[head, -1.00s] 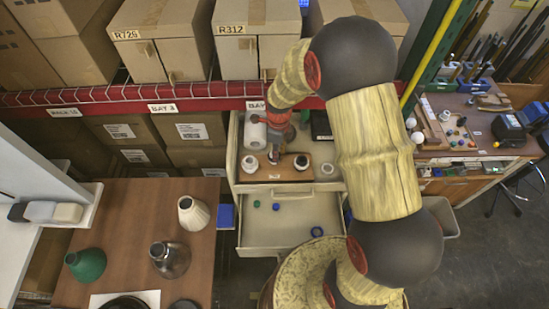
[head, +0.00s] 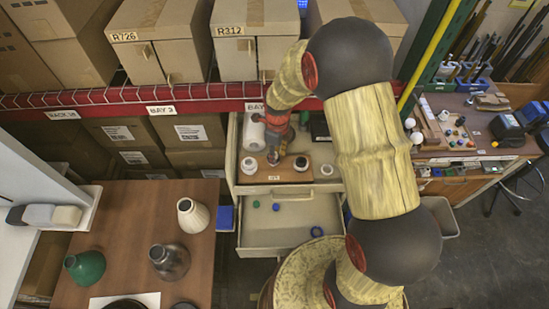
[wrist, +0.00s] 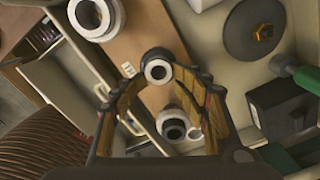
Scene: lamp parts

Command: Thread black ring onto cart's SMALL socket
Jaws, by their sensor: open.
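The cart's wooden board (head: 290,176) carries several pale round fittings. In the wrist view a large white collar (wrist: 97,17) is at top left, a small pale socket with a dark hole (wrist: 157,70) is in the middle, and a white collar with a dark centre (wrist: 172,127) is below. I cannot tell for certain which dark round part is the black ring. My gripper (wrist: 160,85) is open; its fingertips appear beside the small socket, and I see nothing clamped. In the head view my gripper (head: 275,158) is low over the board, left of two fittings.
A white roll (head: 253,132) and a dark box (head: 320,126) stand behind the board. A brown table (head: 130,220) with vases is at left.

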